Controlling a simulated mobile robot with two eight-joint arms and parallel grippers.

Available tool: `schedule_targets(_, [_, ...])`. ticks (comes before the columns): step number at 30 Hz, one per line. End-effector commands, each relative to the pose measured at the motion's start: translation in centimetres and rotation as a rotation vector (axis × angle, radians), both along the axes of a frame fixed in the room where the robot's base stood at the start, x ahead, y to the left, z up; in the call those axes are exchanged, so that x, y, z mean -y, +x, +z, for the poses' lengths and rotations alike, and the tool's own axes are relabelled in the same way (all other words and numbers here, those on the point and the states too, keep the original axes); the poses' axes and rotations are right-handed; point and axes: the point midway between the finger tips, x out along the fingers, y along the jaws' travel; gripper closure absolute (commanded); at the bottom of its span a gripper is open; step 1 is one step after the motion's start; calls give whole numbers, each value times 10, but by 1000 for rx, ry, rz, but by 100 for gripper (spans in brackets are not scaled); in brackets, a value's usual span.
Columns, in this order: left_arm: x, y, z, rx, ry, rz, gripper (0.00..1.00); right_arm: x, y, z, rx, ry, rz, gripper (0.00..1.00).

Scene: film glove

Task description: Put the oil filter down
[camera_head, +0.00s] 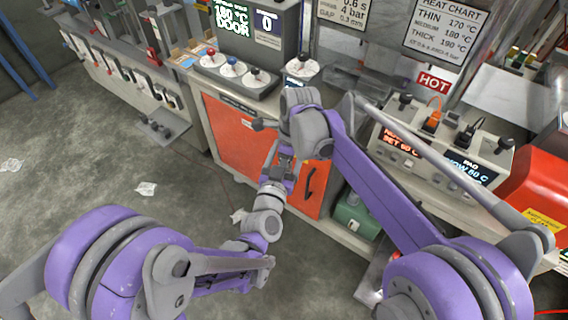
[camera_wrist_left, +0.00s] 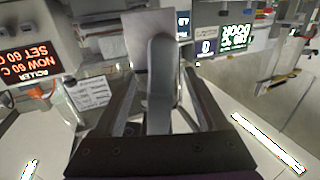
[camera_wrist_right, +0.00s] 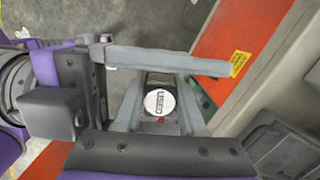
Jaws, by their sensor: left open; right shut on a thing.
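In the right wrist view a round white disc marked "USED", which I take to be the end of the oil filter (camera_wrist_right: 159,103), sits between the fingers of my right gripper (camera_wrist_right: 160,90). The gripper is shut on it. My left gripper (camera_wrist_left: 158,80) is open, with a grey rounded part between its fingers in the left wrist view; I cannot tell what that part is. In the head view both arms meet in front of the orange cabinet door, and they hide the filter there.
The orange door (camera_head: 236,140) and its dark handle (camera_head: 308,182) are close to my grippers. A green box (camera_head: 355,216) stands low at right. Switch boxes (camera_head: 234,72) and a control panel (camera_head: 440,150) sit on the bench. Open floor (camera_head: 120,170) lies to the left.

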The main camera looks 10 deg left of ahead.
Motion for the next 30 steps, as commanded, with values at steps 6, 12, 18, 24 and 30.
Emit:
schedule_targets(6, [-3,-32,0,0,-2,-1,26,0,0,0,0,0,0,100])
schedule_targets(12, [-7,-76,0,0,0,-1,26,0,0,0,0,0,0,100])
schedule_targets(18, [-10,-106,0,0,-1,-1,26,0,0,0,0,0,0,100])
schedule_targets(24, [-10,-117,-1,-13,1,-18,26,0,0,0,0,0,0,100])
schedule_targets(30, [5,-112,-10,-154,17,-141,26,0,0,0,0,0,0,100])
